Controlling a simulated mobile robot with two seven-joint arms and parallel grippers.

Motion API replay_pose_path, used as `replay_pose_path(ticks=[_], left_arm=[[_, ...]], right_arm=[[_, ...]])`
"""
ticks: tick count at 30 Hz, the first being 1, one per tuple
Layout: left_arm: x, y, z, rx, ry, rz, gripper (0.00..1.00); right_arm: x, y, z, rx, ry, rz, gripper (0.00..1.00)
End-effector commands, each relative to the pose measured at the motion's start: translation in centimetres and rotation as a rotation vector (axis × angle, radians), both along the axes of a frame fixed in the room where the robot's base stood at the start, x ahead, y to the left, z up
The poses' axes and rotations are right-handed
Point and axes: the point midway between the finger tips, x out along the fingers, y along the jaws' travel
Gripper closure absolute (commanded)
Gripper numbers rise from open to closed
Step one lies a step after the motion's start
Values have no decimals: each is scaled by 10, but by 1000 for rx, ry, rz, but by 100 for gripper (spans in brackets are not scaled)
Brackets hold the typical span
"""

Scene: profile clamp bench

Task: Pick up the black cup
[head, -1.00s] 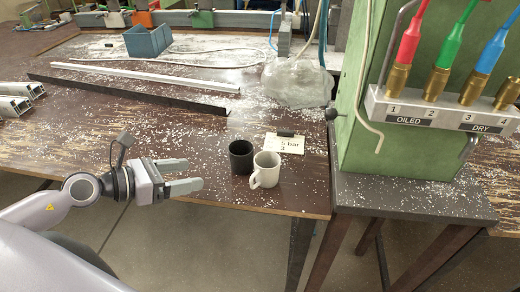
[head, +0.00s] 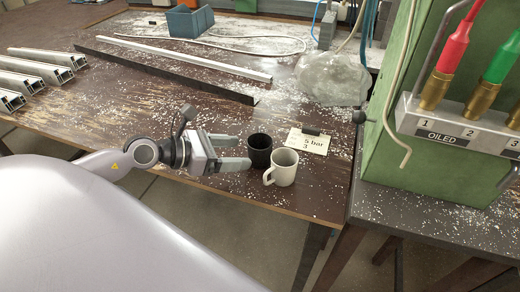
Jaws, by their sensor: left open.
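The black cup (head: 259,148) stands upright on the brown bench (head: 130,120), near its front edge. A white mug (head: 283,168) stands just in front of it to the right and hides a little of its lower right side. My left gripper (head: 238,152) is open, its two fingers pointing right toward the black cup. The fingertips are close to the cup's left side, and nothing is between the fingers. I cannot tell whether a fingertip touches the cup. My right gripper is not in view.
A plastic-wrapped lump (head: 332,78), a dark bar (head: 165,70) and a white bar (head: 190,58) lie farther back. A green cabinet (head: 420,175) with coloured hose fittings stands at right. White chips litter the bench.

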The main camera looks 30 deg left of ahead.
Motion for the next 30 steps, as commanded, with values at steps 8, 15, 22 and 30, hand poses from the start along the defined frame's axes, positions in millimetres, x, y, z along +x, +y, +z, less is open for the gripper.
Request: replay_pose_path(ticks=[8, 15, 22, 30], left_arm=[[19, -16, -5, -4, -4, 0, 30], [34, -26, -14, -2, -2, 0, 30], [37, -28, -16, 0, 0, -1, 30], [36, -28, -16, 0, 0, -1, 73]], right_arm=[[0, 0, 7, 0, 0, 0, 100], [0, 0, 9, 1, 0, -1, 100], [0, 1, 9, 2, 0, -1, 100], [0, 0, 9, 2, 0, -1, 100]])
